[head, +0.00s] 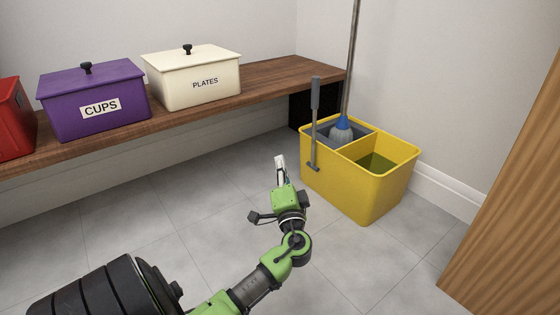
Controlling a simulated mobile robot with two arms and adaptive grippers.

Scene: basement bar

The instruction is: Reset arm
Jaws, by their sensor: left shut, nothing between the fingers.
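My left gripper (280,168) is at the end of my green and black arm, which comes in from the lower left. Its fingers are together with nothing between them. It points away from me over the grey tiled floor, just left of the yellow mop bucket (345,195) in the picture. I cannot tell the exact gap between them. My right gripper is not in the head view.
A wooden shelf (270,88) along the wall bears a red box (12,118), a purple CUPS box (95,100) and a cream PLATES box (192,78). A mop (342,130) stands in the bucket. A wooden panel (510,220) is at right. Floor (150,215) is clear at left.

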